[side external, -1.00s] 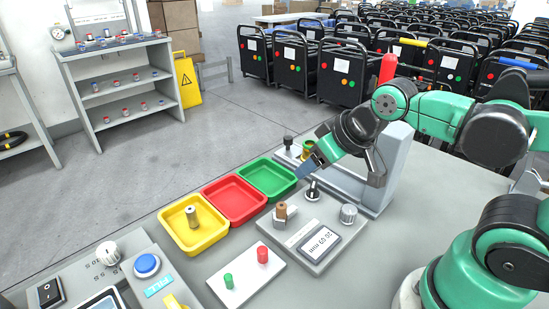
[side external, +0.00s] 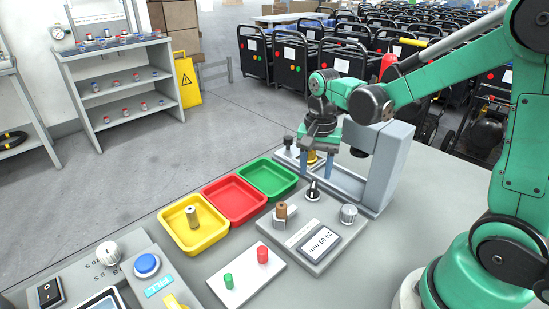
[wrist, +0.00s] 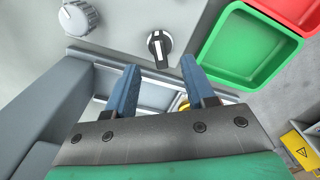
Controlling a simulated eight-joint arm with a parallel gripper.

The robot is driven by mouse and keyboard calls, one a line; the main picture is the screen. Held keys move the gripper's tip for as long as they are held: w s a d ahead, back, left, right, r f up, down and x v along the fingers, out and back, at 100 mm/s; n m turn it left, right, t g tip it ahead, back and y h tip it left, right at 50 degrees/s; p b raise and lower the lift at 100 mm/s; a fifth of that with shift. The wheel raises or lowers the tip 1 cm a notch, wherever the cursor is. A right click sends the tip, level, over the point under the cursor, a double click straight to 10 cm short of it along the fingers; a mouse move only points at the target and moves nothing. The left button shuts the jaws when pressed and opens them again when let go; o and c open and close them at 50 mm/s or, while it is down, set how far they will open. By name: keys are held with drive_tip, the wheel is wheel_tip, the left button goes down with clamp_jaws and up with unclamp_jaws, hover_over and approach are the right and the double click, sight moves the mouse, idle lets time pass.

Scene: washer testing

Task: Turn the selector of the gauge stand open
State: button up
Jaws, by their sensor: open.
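The gauge stand (side external: 287,240) is a grey block with a display that reads about 20.09 mm. Its selector (side external: 313,190) is a small black knob with a white pointer at the block's far edge. In the wrist view the selector (wrist: 159,44) shows its white pointer running nearly up and down the picture. My gripper (side external: 317,172) is open and empty, pointing down, beyond the selector and apart from it. In the wrist view my gripper's fingertips (wrist: 158,68) lie just below the selector, one to each side. A brown part (side external: 281,211) stands on the gauge stand.
A grey knurled knob (side external: 348,214) sits right of the selector; it also shows in the wrist view (wrist: 78,17). A green tray (side external: 291,190), a red tray (side external: 262,206) and a yellow tray (side external: 166,220) line the left. A grey upright (side external: 392,165) stands close right of my gripper.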

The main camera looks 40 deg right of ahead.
sight(314, 183)
drive_tip(key=shift+f, duration=1.95)
drive_tip(key=shift+c, duration=0.2)
clamp_jaws()
